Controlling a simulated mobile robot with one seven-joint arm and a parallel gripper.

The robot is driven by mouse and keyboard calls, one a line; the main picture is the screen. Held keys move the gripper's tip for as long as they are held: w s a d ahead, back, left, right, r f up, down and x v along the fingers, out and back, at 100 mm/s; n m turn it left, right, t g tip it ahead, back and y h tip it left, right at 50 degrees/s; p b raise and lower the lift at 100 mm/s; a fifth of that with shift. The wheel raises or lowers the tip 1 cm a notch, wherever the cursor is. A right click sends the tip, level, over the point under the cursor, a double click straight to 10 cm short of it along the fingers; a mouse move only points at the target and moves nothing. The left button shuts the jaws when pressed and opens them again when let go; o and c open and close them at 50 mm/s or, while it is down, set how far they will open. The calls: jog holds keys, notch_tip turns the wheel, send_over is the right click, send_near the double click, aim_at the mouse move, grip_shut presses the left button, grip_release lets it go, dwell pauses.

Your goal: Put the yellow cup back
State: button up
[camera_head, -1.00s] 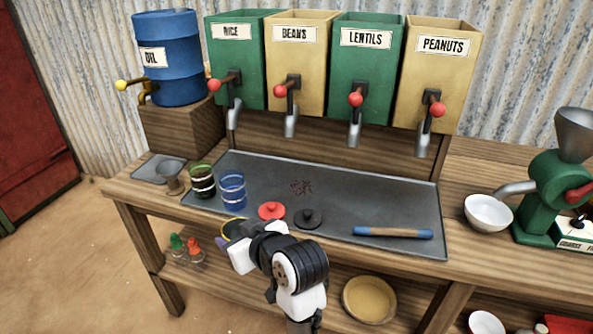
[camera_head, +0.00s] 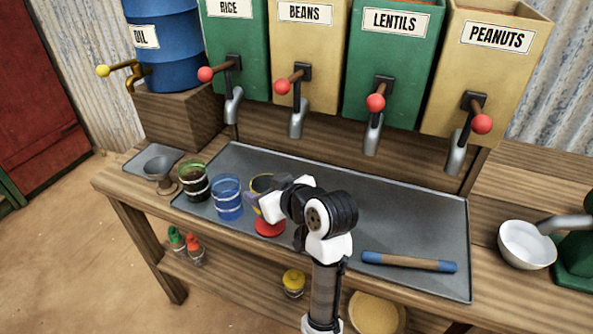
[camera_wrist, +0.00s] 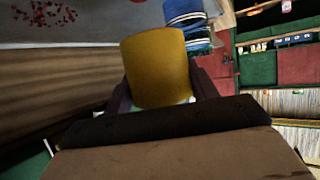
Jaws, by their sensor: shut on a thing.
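The yellow cup (camera_wrist: 157,68) is gripped between my gripper's dark fingers in the wrist view. In the head view only its yellow rim (camera_head: 262,181) and part of its side show, just right of the blue cup (camera_head: 228,197). Whether the cup touches the tray cannot be told. A green-rimmed cup (camera_head: 194,182) with dark contents stands left of the blue cup.
A blue-ended wooden stick (camera_head: 409,262) lies at the tray's front right. A metal funnel (camera_head: 158,171) stands at the left, and a white bowl (camera_head: 526,245) at the right. Dispenser spouts, such as the beans spout (camera_head: 296,124), hang over the tray's back. Spilled beans (camera_wrist: 45,14) lie on the tray.

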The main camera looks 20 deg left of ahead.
jog(key=w+p, duration=0.1)
jog(key=w, duration=0.4)
jog(key=w+f+p, duration=0.1)
jog(key=w, duration=0.4)
jog(key=w+f+p, duration=0.1)
jog(key=w, duration=0.4)
jog(key=shift+w+d+f+p, duration=0.15)
jog(key=shift+d+p, duration=0.1)
jog(key=shift+p, duration=0.15)
notch_tip(320, 180, down, 4)
jog(key=shift+r+p, duration=0.15)
jog(key=shift+p, duration=0.4)
jog(key=shift+w+f+p, duration=0.2)
jog(key=shift+f+p, duration=0.2)
jog(key=shift+f, duration=0.05)
jog(key=shift+f, duration=0.1)
jog(key=shift+f, duration=0.15)
jog(key=o, duration=1.1)
